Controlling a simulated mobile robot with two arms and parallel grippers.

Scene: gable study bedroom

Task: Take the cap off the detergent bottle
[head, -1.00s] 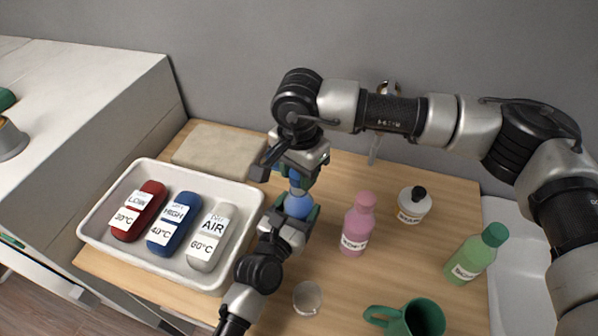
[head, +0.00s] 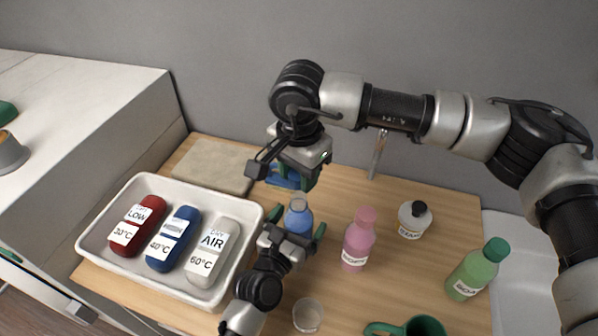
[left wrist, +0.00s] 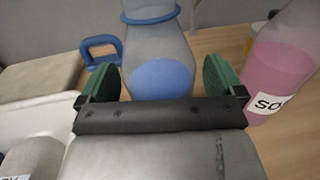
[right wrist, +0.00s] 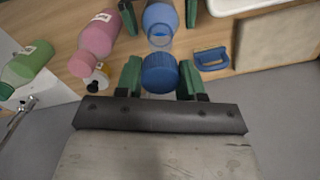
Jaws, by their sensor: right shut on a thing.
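The detergent bottle (head: 299,216) is blue and stands upright on the wooden table. My left gripper (head: 292,238) has its fingers on either side of the bottle. In the left wrist view (left wrist: 160,78) and right wrist view, gaps show between these fingers and the bottle (right wrist: 160,14), so it looks open. My right gripper (right wrist: 160,80) is shut on the blue cap (right wrist: 160,72). The cap is off the bottle, held above its clear open neck. In the head view my right gripper (head: 285,178) is up and behind the bottle, and the cap is hard to make out.
A pink bottle (head: 358,242) stands close right of the detergent. A white bottle (head: 412,220), green bottle (head: 473,271) and green mug (head: 425,327) are further right. A clear cup (head: 307,315) is in front. A white tray (head: 91,237) is left.

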